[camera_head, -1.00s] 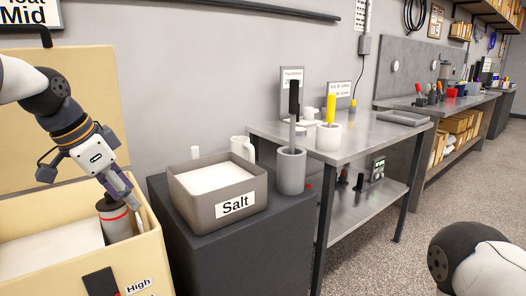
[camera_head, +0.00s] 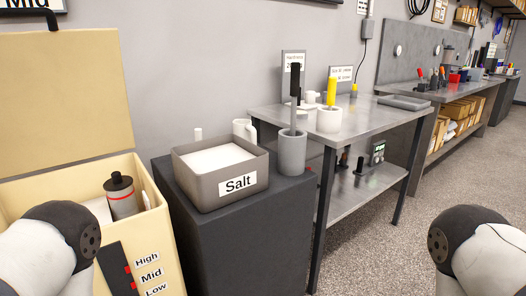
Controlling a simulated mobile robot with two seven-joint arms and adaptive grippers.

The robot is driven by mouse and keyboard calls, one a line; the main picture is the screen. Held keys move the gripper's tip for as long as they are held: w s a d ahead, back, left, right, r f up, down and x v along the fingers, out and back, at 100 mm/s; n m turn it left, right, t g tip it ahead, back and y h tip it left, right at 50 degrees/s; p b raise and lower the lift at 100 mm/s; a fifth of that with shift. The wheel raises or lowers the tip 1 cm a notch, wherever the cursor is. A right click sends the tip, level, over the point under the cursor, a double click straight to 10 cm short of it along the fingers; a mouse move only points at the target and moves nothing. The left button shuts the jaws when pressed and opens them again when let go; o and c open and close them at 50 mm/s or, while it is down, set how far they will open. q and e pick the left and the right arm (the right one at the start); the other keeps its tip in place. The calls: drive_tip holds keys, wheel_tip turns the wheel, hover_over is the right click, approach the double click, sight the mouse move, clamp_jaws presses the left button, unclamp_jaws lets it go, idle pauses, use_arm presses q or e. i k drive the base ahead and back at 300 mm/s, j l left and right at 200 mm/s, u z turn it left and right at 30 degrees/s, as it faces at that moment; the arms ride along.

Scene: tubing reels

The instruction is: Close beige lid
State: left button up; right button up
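The beige lid (camera_head: 65,105) stands open and upright at the back of a beige box (camera_head: 160,255) on the left. Inside the box, a grey bottle with a black cap and a red band (camera_head: 122,197) stands near the right wall, beside a white surface partly hidden by my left arm. My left arm shows only as a rounded joint at the lower left, in front of the box; its gripper is out of frame. My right arm shows only as a joint at the lower right; its gripper is out of frame too.
A dark cabinet (camera_head: 240,245) right of the beige box bears a grey Salt bin (camera_head: 190,190) and a grey cup (camera_head: 292,155) with a black-handled tool. A metal table (camera_head: 375,130) stands farther right. Speckled floor is free at the right.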

sight(64, 98)
drive_tip(key=u, duration=1.45)
